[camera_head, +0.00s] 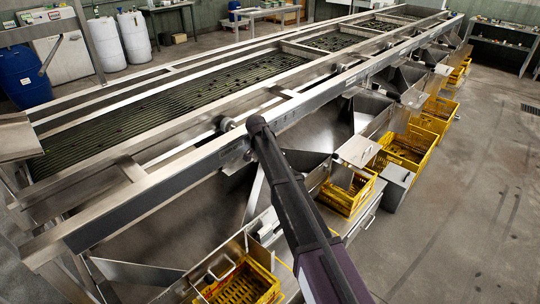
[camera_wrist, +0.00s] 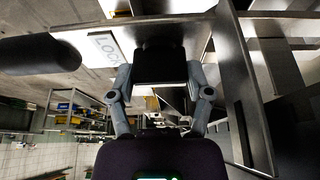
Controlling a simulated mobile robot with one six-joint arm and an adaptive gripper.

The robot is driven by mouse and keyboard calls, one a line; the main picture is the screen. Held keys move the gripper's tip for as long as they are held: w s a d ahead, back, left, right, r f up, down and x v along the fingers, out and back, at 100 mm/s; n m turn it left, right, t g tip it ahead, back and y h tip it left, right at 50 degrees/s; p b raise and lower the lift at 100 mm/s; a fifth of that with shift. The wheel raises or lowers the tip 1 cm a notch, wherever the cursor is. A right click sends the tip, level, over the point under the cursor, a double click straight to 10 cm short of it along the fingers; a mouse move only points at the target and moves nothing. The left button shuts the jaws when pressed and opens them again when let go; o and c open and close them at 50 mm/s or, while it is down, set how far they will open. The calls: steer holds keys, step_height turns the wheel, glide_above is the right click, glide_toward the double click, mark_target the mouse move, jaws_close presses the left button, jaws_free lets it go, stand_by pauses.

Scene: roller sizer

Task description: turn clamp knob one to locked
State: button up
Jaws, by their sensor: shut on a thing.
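My gripper (camera_wrist: 160,74) shows in the wrist view with its two grey fingers on either side of a black block, which I take to be clamp knob one (camera_wrist: 160,57). The fingers are shut on it. The knob's turn angle cannot be told. In the head view my dark arm reaches up to the side rail of the sizer (camera_head: 150,192); the fingertips and the knob are hidden there.
A dark rounded bar (camera_wrist: 40,55) juts in at the wrist view's left, close to my gripper. Metal plates (camera_wrist: 262,95) stand close on the right. Below the rail are steel chutes and several yellow crates (camera_head: 407,150). The floor (camera_head: 470,210) at right is clear.

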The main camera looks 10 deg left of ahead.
stand_by(0.3)
steer(key=o, duration=1.1)
steer(key=shift+o, duration=0.2)
steer(key=shift+n, duration=0.4)
